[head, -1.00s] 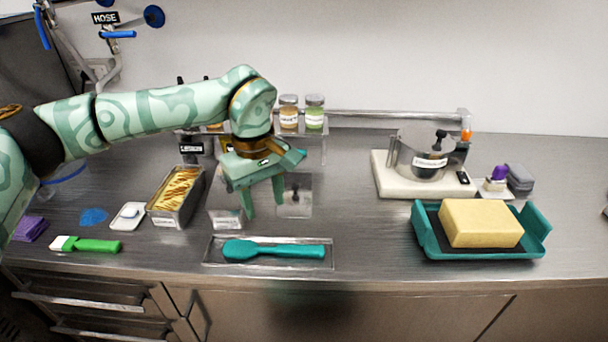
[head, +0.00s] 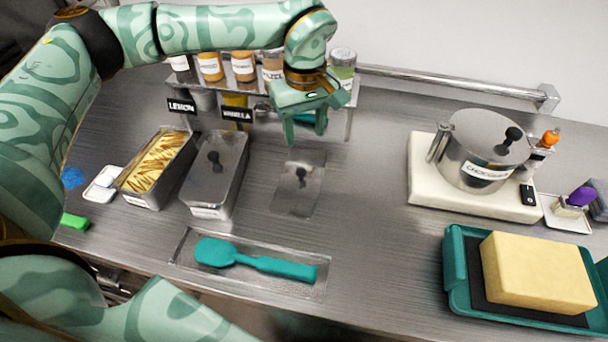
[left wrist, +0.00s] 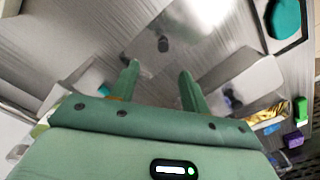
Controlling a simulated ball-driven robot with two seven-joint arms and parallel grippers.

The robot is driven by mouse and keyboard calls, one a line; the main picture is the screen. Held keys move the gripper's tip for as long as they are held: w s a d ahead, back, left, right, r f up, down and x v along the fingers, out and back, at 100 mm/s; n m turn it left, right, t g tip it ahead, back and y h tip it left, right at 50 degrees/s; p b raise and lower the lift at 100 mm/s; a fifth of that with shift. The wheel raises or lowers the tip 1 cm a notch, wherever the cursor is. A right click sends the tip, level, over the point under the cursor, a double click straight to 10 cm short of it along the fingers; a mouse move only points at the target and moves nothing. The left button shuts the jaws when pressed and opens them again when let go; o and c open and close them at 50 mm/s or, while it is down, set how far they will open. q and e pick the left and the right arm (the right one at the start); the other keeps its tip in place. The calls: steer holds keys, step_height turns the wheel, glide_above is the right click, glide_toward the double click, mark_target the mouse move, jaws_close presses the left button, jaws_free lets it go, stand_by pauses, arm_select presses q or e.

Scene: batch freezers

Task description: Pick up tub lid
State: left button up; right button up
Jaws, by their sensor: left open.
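A loose flat metal tub lid (head: 299,196) with a black knob lies on the counter right of the tubs. Its knob also shows in the left wrist view (left wrist: 163,44), ahead of the fingers. A second metal tub (head: 208,187) beside it has a similar lid on top. An open tub (head: 142,199) holds yellow, brown-streaked contents. My left gripper (head: 306,135) is open and empty, and appears in the head view just beyond the loose lid, apart from it. Its two fingers (left wrist: 160,72) point toward the lid in the left wrist view. My right gripper is not in view.
A teal spatula (head: 255,262) lies in a shallow clear tray in front. A rack of jars (head: 243,66) stands behind. At right are a steel pot (head: 470,150) on a white base and a teal tray (head: 455,275) with a yellow block. The counter between is clear.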

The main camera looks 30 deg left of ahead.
arm_select(q)
glide_above(301, 171)
steer(key=f, duration=0.3)
steer(key=f+b, duration=0.1)
steer(key=f, duration=0.1)
steer(key=shift+w+d+f, duration=0.3)
steer(key=shift+w+f, duration=0.05)
steer(key=shift+f, duration=0.2)
steer(key=f, duration=0.1)
steer(key=f+b, duration=0.1)
steer(key=f, duration=0.3)
steer(key=shift+s+a+f, duration=0.2)
steer(key=shift+s+a, duration=0.1)
steer(key=shift+a, duration=0.05)
steer(key=shift+r, duration=0.1)
steer(key=shift+c, duration=0.4)
jaws_close()
